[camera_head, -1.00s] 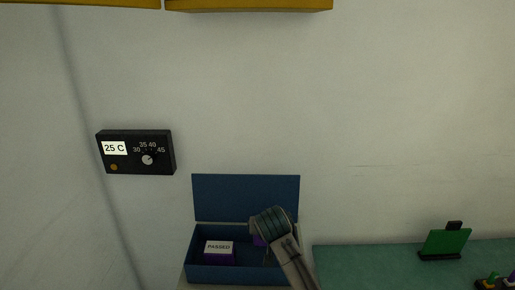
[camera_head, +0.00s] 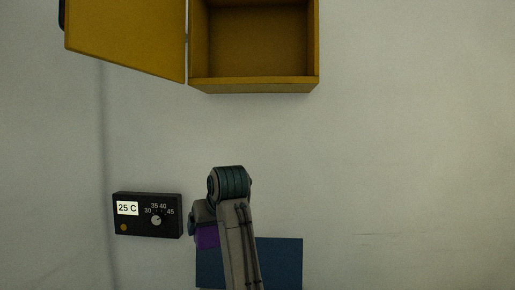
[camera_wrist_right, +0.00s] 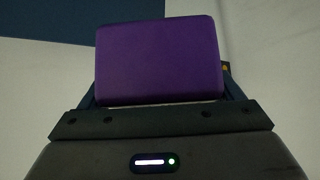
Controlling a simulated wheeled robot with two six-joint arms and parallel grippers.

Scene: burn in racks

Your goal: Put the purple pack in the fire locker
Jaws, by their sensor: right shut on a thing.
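The purple pack (camera_head: 207,237) is held by my right gripper (camera_head: 203,222) in the head view, in front of the wall and beside the upper left of the blue box. In the right wrist view the purple pack (camera_wrist_right: 158,58) fills the space between the fingers, and my right gripper (camera_wrist_right: 160,100) is shut on it. The yellow fire locker (camera_head: 254,85) is on the wall above, with its door (camera_head: 125,35) swung open to the left. The part of its inside that shows is empty. My left gripper is not in view.
The black thermostat panel (camera_head: 147,215) reading 25 C is on the wall just left of the held pack. The blue box's raised lid (camera_head: 280,262) stands behind my right arm. The wall between my gripper and the locker is clear.

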